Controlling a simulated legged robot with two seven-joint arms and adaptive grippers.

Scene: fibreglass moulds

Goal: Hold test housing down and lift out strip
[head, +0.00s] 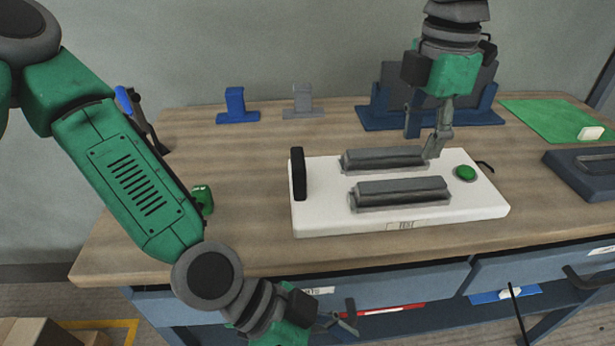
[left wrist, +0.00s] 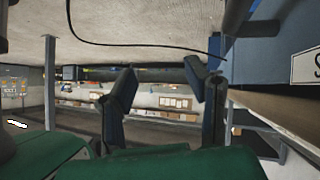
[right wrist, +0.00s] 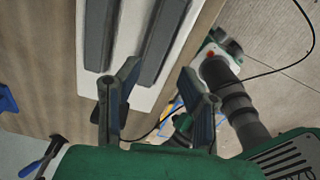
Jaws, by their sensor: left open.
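The white test housing (head: 300,212) lies flat on the wooden bench, with a front label reading roughly "TEST". Two long grey bars, a rear one (head: 383,159) and a front one (head: 400,190), lie on it; I cannot tell which is the strip. A black upright handle (head: 298,174) is at its left end and a green button (head: 465,173) at its right. My right gripper (head: 424,140) is open and empty above the rear bar's right end; contact is unclear. In the right wrist view, the housing (right wrist: 146,98) shows beyond its fingers. My left gripper (head: 345,318) is open and empty, low before the bench.
Blue (head: 235,104) and grey (head: 303,101) stands and a blue rack (head: 375,120) are at the back. A green mat (head: 550,120) and a dark tray (head: 585,166) are at the right. A small green object (head: 202,199) lies left of the housing. Drawers line the bench front.

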